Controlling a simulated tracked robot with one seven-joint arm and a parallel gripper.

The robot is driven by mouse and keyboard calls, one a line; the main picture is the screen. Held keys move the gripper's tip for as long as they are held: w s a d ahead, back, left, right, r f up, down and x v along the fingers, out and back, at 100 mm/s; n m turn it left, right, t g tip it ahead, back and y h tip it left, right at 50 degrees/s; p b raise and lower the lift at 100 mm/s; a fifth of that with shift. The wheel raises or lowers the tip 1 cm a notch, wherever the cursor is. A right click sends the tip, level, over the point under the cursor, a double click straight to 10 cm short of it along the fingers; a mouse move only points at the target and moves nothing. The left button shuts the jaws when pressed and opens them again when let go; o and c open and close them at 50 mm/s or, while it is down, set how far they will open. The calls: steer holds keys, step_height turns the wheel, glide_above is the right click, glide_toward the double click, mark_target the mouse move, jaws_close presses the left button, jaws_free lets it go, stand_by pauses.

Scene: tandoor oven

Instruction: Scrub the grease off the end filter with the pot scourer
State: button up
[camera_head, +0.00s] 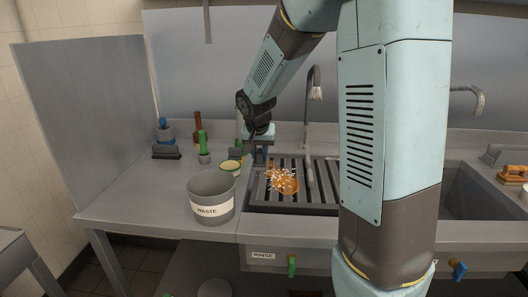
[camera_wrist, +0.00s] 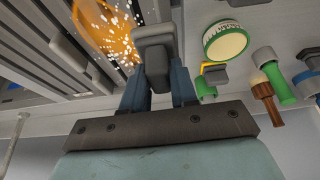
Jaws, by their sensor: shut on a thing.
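The slatted dark filter (camera_head: 325,197) lies over the sink left of my arm, and its slats also show in the wrist view (camera_wrist: 40,62). An orange grease patch (camera_head: 284,184) with white specks lies on its left part; it also shows in the wrist view (camera_wrist: 104,35). My gripper (camera_wrist: 158,80) is shut on a grey block, which I take as the pot scourer (camera_wrist: 154,44). In the head view my gripper (camera_head: 262,150) is at the filter's far left edge, just beyond the grease. I cannot tell whether the scourer touches the filter.
A grey waste bin (camera_head: 210,203) stands left of the filter. A green-rimmed round tub (camera_head: 230,168), a green-handled tool (camera_head: 202,142), a brown bottle-like tool (camera_head: 197,125) and a blue-topped item (camera_head: 163,130) stand behind it. A tap (camera_head: 314,85) rises behind the sink.

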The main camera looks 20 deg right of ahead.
steer(key=shift+f, duration=0.1)
steer(key=shift+f, duration=2.9)
steer(key=shift+f, duration=0.95)
